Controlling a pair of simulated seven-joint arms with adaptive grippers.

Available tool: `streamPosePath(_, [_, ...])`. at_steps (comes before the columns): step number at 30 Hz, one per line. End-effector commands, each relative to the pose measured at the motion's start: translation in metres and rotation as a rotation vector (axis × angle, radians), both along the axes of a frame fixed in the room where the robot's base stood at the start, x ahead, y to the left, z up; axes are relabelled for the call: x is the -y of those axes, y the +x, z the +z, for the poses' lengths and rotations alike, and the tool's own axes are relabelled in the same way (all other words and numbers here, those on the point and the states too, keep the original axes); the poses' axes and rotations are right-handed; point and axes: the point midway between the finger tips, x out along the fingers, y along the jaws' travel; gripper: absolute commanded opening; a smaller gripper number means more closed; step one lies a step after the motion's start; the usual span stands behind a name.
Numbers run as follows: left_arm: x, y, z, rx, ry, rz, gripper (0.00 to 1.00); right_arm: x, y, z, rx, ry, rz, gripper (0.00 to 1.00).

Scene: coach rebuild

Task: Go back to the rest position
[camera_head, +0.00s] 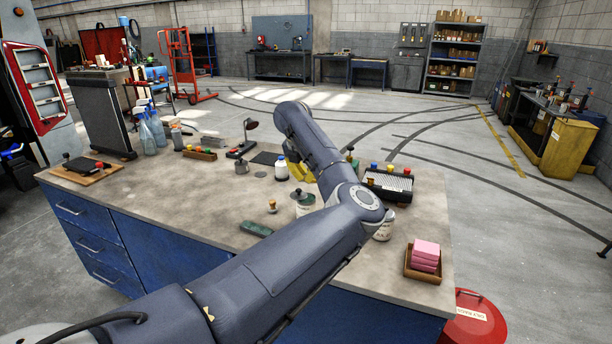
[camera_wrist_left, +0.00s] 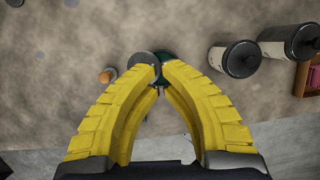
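In the head view my left arm reaches in from the lower left over the bench. Its yellow left gripper (camera_head: 303,172) shows only partly behind the arm, above the bench's middle. In the left wrist view the two yellow fingers of the left gripper (camera_wrist_left: 160,72) curve inward and their tips are close together. A grey disc and something dark green lie at or beyond the tips. I cannot tell whether the fingers touch or hold anything. My right gripper is not in view.
The bench (camera_head: 215,215) carries a lidded pot (camera_head: 302,203), a knobbed stamp (camera_head: 272,206), a green box (camera_head: 256,229), a black rack (camera_head: 388,184) and pink blocks (camera_head: 426,254) in a tray. Two lidded canisters (camera_wrist_left: 234,58) (camera_wrist_left: 289,41) stand right of the fingertips.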

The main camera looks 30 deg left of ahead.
Motion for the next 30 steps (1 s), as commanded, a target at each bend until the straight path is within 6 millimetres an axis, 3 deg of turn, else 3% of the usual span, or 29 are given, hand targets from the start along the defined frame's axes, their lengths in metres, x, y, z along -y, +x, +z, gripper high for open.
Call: streamPosePath(30, [0.000,0.000,-0.026,-0.001,0.000,0.000,0.00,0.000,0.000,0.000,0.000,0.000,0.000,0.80])
